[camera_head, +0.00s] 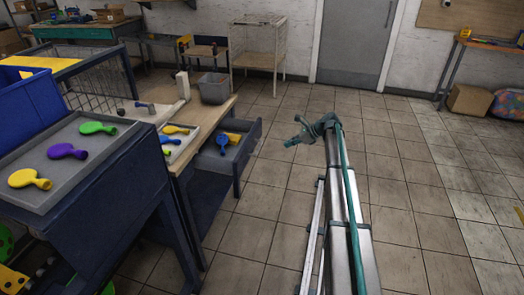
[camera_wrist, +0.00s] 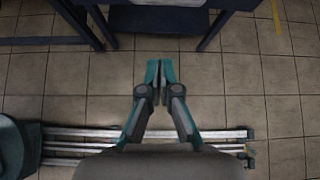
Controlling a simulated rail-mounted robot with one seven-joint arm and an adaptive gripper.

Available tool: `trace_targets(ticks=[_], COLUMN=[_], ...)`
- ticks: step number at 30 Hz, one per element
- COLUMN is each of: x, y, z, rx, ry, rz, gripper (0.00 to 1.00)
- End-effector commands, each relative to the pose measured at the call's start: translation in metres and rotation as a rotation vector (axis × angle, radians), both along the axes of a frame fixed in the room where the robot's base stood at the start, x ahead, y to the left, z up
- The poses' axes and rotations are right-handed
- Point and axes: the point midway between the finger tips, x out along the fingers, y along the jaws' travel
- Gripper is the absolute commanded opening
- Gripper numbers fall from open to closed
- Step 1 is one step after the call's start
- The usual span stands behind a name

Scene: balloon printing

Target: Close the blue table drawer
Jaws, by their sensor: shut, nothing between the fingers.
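The blue table drawer (camera_head: 239,160) is pulled out from under the wooden-topped table (camera_head: 216,103).
A grey tray (camera_head: 108,146) with green, purple and yellow balloons stands on a blue stand at the left. A white tray (camera_head: 186,146) with balloons and a grey bin (camera_head: 213,89) stand on the table.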

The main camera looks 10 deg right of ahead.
Motion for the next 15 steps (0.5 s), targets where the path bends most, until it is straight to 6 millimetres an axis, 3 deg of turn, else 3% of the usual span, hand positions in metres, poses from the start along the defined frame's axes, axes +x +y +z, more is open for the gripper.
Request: trace_targets(ticks=[8, 15], x=[0.002, 0.015], y=[0.008, 0.034], z=[-0.006, -0.030], rx=[0.032, 0.031], ry=[0.066, 0.067], rz=[-0.053, -0.051], gripper=[0.00, 0.00])
